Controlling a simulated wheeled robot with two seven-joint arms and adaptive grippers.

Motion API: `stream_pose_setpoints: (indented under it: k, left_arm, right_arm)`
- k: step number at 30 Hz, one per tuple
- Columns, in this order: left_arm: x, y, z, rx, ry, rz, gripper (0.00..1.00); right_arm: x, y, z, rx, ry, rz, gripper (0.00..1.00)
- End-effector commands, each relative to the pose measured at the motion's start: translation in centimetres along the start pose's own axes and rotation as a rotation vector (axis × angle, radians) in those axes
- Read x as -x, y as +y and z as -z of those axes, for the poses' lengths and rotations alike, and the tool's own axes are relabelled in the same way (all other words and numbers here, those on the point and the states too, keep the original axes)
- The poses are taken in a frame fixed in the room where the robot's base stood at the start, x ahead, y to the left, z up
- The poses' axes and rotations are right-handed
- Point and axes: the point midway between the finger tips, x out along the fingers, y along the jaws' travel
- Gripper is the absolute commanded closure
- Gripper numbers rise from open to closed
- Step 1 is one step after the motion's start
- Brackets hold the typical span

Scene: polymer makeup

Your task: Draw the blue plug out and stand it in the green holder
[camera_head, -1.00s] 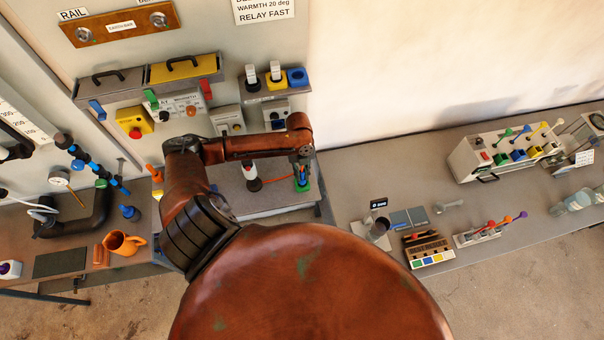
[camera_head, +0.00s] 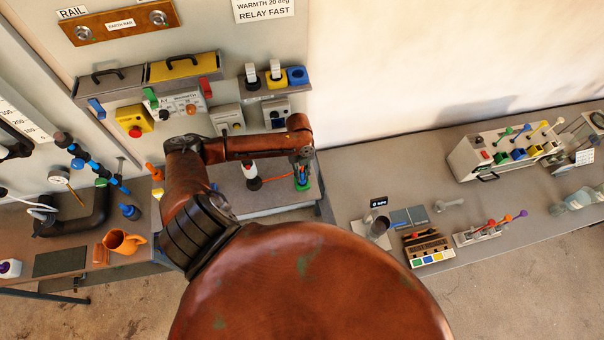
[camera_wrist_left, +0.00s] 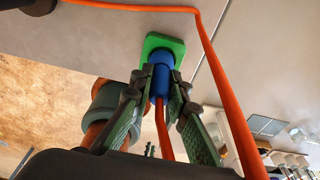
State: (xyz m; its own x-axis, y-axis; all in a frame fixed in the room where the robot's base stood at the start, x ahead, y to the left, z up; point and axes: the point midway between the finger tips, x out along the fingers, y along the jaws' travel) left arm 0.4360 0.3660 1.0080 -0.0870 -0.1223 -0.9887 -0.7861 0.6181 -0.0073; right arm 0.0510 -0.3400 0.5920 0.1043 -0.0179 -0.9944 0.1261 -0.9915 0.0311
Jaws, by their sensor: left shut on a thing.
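The green holder (camera_head: 303,186) stands near the right end of the grey bench under the wall panel. It also shows as a green square base in the left wrist view (camera_wrist_left: 175,45). My left gripper (camera_head: 302,170) points down over it and is shut on the blue plug (camera_wrist_left: 160,80), with a finger on each side. The plug's far end meets the holder, lined up with it; I cannot tell how deep it sits. An orange cable (camera_wrist_left: 164,130) runs from the plug between the fingers. My right gripper is not in view.
A blue socket (camera_head: 297,76) on the wall shelf looks empty, beside a yellow socket holding a white plug (camera_head: 275,69).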

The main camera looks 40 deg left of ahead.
Motion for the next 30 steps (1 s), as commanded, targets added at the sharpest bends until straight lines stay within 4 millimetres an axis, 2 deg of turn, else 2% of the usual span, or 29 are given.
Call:
stream_pose_setpoints:
  k: [24,25,30]
  left_arm:
    - [-1.9,0.0,-0.3,0.000,-0.001,0.000,1.00]
    - [-1.9,0.0,-0.3,0.000,-0.001,0.000,0.84]
    - [-1.9,0.0,-0.3,0.000,-0.001,0.000,0.73]
  right_arm:
    - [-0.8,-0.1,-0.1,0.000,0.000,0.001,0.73]
    - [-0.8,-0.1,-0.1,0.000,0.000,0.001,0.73]
    - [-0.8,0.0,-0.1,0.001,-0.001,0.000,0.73]
